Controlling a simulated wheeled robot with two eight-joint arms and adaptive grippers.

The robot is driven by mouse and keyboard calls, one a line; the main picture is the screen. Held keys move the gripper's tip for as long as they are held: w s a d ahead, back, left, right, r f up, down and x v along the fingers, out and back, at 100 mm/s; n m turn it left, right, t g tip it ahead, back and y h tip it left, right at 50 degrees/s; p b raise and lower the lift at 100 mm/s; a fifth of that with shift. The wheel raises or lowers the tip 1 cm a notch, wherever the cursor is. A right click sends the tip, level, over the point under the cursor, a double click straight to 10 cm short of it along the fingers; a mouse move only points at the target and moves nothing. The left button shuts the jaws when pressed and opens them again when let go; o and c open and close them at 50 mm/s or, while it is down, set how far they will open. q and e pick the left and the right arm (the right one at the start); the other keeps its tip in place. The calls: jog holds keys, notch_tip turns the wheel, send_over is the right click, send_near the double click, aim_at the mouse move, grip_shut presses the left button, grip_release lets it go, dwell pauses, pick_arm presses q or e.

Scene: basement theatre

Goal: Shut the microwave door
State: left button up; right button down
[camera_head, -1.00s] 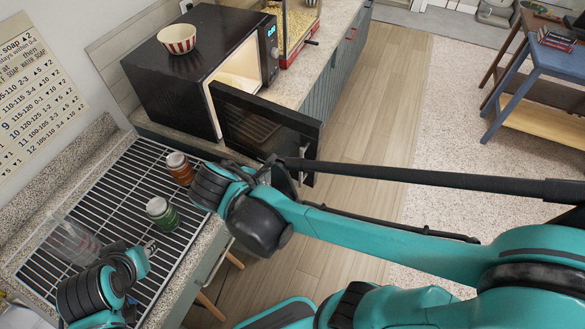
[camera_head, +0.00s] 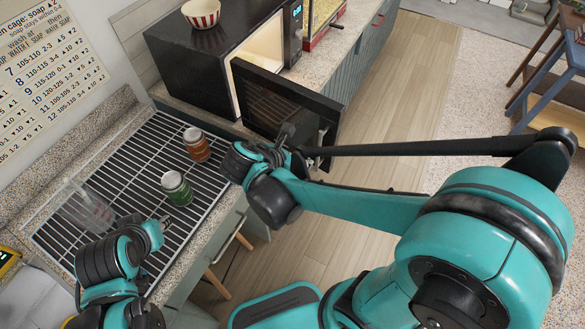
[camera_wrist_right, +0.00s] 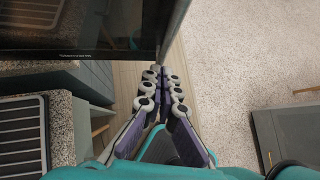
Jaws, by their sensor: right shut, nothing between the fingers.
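The black microwave (camera_head: 190,65) stands on the counter with its door (camera_head: 270,95) swung wide open, showing the lit cavity (camera_head: 262,50). The door's dark panel fills the upper left of the right wrist view (camera_wrist_right: 75,25). My right gripper (camera_head: 287,132) is at the near side of the door, by its lower free-end part. In the right wrist view its fingers (camera_wrist_right: 161,75) are together and empty, just below the door's edge; I cannot tell whether they touch it. My left gripper (camera_head: 163,222) hangs over the rack, its fingers too small to read.
A red-striped bowl (camera_head: 201,13) sits on the microwave. A green jar (camera_head: 176,188), an orange-brown jar (camera_head: 196,145) and a clear container (camera_head: 88,208) stand on the metal rack (camera_head: 125,160). A red popcorn machine (camera_head: 318,25) is beside the microwave. The wooden floor (camera_head: 385,105) is clear.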

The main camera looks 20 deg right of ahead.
pick_arm(q)
jog(key=shift+f, duration=0.1)
pick_arm(e)
jog(key=shift+w+d, duration=0.3)
jog(key=shift+d, duration=0.55)
jog(key=shift+d, duration=0.1)
